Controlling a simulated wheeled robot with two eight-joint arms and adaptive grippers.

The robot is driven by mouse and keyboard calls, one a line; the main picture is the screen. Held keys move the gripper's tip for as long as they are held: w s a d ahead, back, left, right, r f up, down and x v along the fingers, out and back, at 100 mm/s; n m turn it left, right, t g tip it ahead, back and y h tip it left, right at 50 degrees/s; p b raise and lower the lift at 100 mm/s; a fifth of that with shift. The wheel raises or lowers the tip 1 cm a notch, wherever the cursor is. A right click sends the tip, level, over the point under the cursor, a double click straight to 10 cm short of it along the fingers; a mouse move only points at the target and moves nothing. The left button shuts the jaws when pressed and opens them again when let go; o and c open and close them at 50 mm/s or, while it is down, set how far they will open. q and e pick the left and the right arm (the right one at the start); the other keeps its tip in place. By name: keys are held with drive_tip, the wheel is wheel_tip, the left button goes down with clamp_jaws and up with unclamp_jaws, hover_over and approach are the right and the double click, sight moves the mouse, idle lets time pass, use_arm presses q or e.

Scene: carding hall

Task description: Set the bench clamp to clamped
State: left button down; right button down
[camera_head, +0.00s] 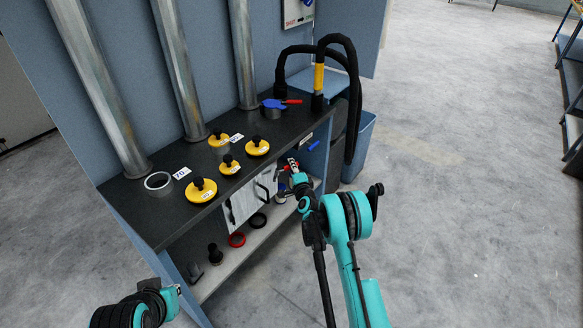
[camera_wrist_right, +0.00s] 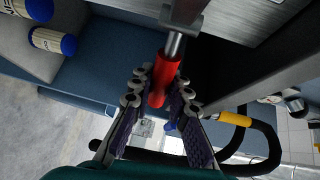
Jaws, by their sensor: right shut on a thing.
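The bench clamp shows in the right wrist view as a metal shaft with a red handle (camera_wrist_right: 163,82), at the front edge of the bench. My right gripper (camera_wrist_right: 160,95) is shut on this red handle, with one finger on either side of it. In the head view my right gripper (camera_head: 292,170) is at the bench's front edge, near its right end, and mostly hides the clamp. My left gripper (camera_head: 176,291) is at the bottom left, low and apart from the bench; its fingers cannot be made out.
The dark bench top (camera_head: 165,217) carries several yellow knobbed discs, a metal ring (camera_head: 158,181) and a blue tool with a red handle (camera_head: 278,103). Black hoses (camera_head: 352,100) arch at its right end. A lower shelf (camera_head: 222,266) holds small parts. Open floor lies right.

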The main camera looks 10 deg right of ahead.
idle(0.3)
drive_tip(key=c, duration=1.4)
unclamp_jaws()
drive_tip(key=shift+c, duration=0.2)
drive_tip(key=s, duration=0.7)
drive_tip(key=shift+s+r, duration=0.2)
drive_tip(key=shift+r, duration=0.15)
